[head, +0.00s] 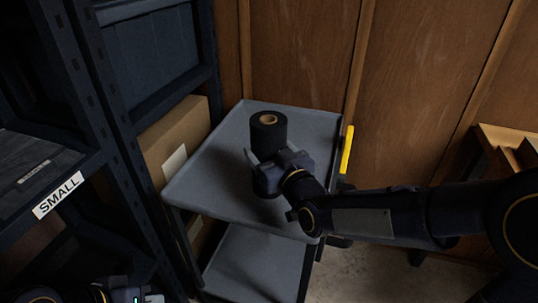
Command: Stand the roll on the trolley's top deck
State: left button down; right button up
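The roll (268,132) is black with a tan core showing at its top. It is upright over the grey top deck (215,155) of the trolley, towards the back. Its lower part is hidden by my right gripper (270,153), whose arm comes in from the right. The pale fingers are apart, one at each side of the roll; whether they press on it I cannot tell. Whether the roll's base touches the deck is hidden too. My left gripper (150,297) shows only in part at the bottom left edge, away from the trolley.
A dark shelf rack with a SMALL label (58,195) stands at the left, with a cardboard box (172,142) beside the trolley. A yellow handle (347,150) is at the deck's right. The trolley's lower deck (255,265) looks empty. A wood-panel wall (305,55) is behind.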

jog(key=shift+f, duration=0.1)
jog(key=shift+f, duration=0.2)
jog(key=o, duration=1.2)
